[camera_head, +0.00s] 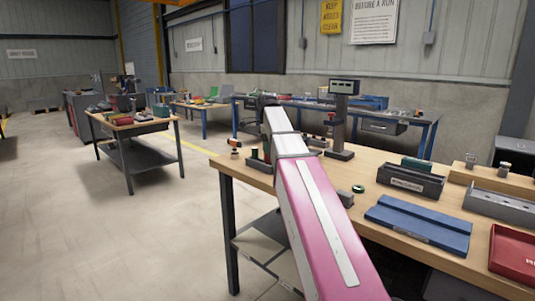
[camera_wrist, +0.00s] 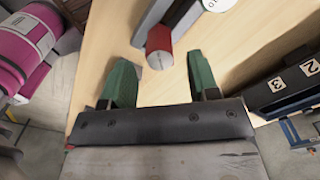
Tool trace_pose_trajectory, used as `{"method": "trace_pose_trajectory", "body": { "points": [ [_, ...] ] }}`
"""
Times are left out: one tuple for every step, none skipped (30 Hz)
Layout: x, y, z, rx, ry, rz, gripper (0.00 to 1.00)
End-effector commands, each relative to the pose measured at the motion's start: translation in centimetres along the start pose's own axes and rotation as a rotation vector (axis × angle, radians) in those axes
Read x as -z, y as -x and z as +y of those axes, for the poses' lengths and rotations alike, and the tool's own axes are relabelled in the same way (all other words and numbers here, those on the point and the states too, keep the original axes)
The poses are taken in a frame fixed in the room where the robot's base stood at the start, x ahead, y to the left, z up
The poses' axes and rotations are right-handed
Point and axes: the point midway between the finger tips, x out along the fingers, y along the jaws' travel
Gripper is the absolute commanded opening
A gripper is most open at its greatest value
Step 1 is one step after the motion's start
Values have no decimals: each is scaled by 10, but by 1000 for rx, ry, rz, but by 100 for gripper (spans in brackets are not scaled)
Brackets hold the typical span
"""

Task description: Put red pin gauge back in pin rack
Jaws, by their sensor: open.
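In the wrist view my gripper (camera_wrist: 159,78) is open, with one green finger on each side and nothing held between them. A red cylinder with a grey end (camera_wrist: 159,42), which looks like the red pin gauge, lies just beyond the fingertips, roughly centred on the gap. It is apart from both fingers and close beside a grey bar. In the head view my pink and white arm hides part of the bench, and the gripper is hard to make out.
A stand with a display (camera_head: 343,88) rises from the wooden bench (camera_head: 390,165); a small red part (camera_head: 331,117) shows beside its column. To the right are a dark labelled bin (camera_head: 410,184), a blue case (camera_head: 420,226), a grey holed block (camera_head: 500,208) and a red tray (camera_head: 514,256).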

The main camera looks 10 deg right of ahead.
Motion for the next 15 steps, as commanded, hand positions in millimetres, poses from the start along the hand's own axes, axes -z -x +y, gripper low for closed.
{"method": "trace_pose_trajectory", "body": {
  "points": [
    [0, 11, -2, 2, 0, 0, 55],
    [0, 17, -2, 2, 0, 0, 55],
    [0, 25, -2, 3, 0, 0, 55],
    [0, 31, -2, 2, 0, 0, 55],
    [0, 37, -2, 2, 0, 0, 55],
    [0, 44, -2, 2, 0, 0, 55],
    [0, 50, -2, 2, 0, 0, 55],
    [0, 56, -2, 2, 0, 0, 55],
    [0, 62, -2, 1, 0, 0, 55],
    [0, 67, -2, 1, 0, 0, 55],
    [0, 71, -2, 2, 0, 0, 55],
    [0, 77, -1, 2, 0, 0, 55],
    [0, 81, -1, 1, 0, 0, 55],
    [0, 84, -1, 1, 0, 0, 55],
    [0, 87, -1, 0, 0, 0, 55]
  ]
}}
